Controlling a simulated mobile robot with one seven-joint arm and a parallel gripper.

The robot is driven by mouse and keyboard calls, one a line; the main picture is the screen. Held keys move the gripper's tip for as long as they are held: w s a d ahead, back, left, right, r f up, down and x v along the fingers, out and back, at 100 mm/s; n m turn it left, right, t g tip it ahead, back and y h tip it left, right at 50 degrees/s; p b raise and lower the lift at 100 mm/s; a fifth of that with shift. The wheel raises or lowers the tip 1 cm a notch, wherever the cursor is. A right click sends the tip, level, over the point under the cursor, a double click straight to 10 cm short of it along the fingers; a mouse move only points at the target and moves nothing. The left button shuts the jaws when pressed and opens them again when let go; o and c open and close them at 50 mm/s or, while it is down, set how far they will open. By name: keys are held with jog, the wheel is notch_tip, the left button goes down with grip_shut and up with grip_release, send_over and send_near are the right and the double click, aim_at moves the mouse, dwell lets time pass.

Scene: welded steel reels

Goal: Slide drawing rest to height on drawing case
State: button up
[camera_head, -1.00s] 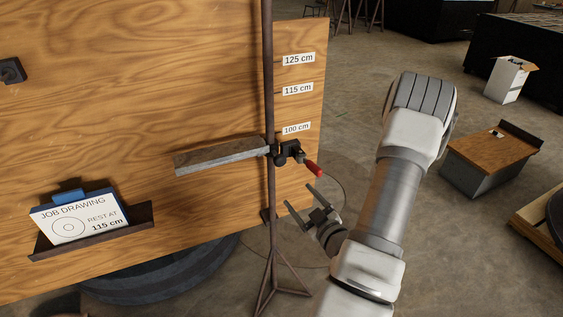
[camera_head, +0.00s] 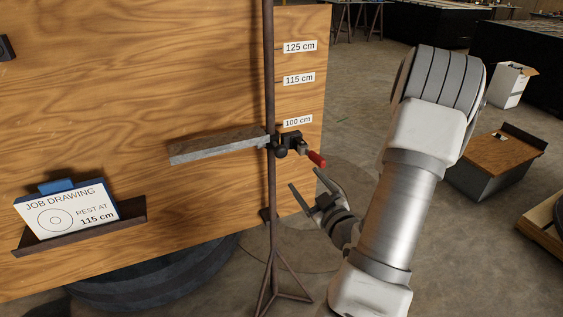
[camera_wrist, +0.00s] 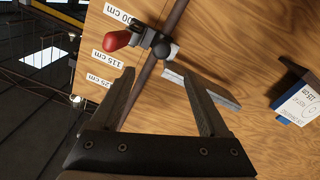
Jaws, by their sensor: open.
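The drawing rest (camera_head: 218,146) is a flat grey bar held out to the left of a thin upright brown post (camera_head: 271,190). A dark clamp (camera_head: 284,147) with a red handle (camera_head: 316,159) joins it to the post, a little below the 100 cm label (camera_head: 297,121). In the wrist view, the red handle (camera_wrist: 117,40) and clamp (camera_wrist: 158,45) lie beyond my fingertips. My gripper (camera_head: 306,181) is open and empty, below the red handle and apart from it. The job drawing card (camera_head: 67,212) reads "REST AT 115 cm".
The wooden panel (camera_head: 150,70) stands behind the post and carries the 115 cm (camera_head: 298,79) and 125 cm (camera_head: 299,46) labels. The post has a tripod foot (camera_head: 272,290). A dark ledge (camera_head: 85,229) holds the card. A low wooden-topped box (camera_head: 494,165) stands at right.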

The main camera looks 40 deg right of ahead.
aim_at(283, 154)
jog(key=shift+w+a+f+b, duration=0.1)
jog(key=shift+w+f+b, duration=0.2)
jog(key=shift+b, duration=1.55)
jog(key=x, duration=1.4)
jog(key=shift+w+r, duration=0.25)
jog(key=shift+c, duration=0.3)
grip_shut()
